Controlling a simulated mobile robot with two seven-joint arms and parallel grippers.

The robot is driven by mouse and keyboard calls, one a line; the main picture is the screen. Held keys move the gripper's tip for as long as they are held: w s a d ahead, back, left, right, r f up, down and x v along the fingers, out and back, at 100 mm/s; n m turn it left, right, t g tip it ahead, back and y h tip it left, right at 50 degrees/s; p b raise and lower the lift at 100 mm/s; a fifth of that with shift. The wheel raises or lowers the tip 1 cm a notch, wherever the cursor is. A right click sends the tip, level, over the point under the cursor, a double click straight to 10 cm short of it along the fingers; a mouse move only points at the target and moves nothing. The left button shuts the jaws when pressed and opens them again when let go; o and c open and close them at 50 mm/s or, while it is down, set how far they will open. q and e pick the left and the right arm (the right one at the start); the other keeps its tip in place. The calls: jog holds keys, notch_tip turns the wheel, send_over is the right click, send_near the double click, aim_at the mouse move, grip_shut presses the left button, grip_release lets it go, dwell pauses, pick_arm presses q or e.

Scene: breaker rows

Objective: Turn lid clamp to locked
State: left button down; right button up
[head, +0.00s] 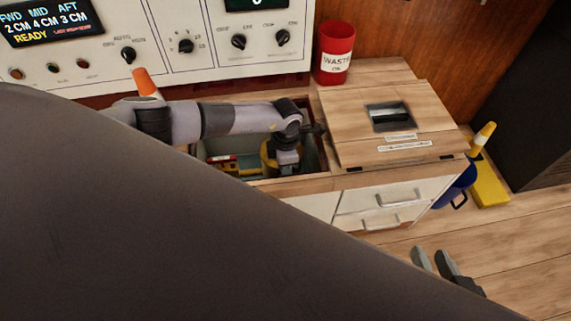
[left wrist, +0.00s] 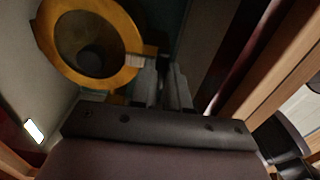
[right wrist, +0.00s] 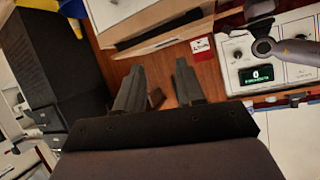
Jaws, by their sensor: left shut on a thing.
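A yellow ring-shaped part (left wrist: 112,72), apparently the lid clamp, sits down in the open compartment. In the left wrist view it has a dark round centre, and a small pale label beside my fingers that I cannot read. In the head view its yellow side (head: 266,157) shows partly behind my left gripper (head: 287,168). My left gripper, also in the left wrist view (left wrist: 164,72), points down into the compartment and is shut at the ring's edge, on its projecting part; the exact grip is hidden. My right gripper (head: 433,259) is open and empty, over the floor; its fingers show apart in the right wrist view (right wrist: 160,66).
The compartment's wooden rim (head: 290,186) closes around my left gripper. A wooden lid panel (head: 350,125) lies to its right. A red waste bin (head: 335,52) stands behind, beside the control panel (head: 215,50). A blue bucket (head: 456,188) and yellow floor item (head: 488,185) stand at right.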

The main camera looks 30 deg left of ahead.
pick_arm(q)
jog(key=c, duration=1.1)
grip_release()
pick_arm(e)
jog(key=shift+w+r, duration=0.1)
jog(key=shift+w, duration=0.05)
jog(key=shift+a, duration=0.1)
pick_arm(q)
jog(key=shift+r, duration=0.3)
notch_tip(320, 180, up, 7)
jog(key=p, duration=0.3)
jog(key=shift+f, duration=0.2)
pick_arm(e)
jog(key=shift+s+d+r+h, duration=0.15)
jog(key=shift+s+d+h, duration=0.15)
jog(key=shift+d, duration=0.3)
jog(key=shift+s+d+r+h, duration=0.2)
jog(key=shift+d+h, duration=0.1)
jog(key=shift+d, duration=0.25)
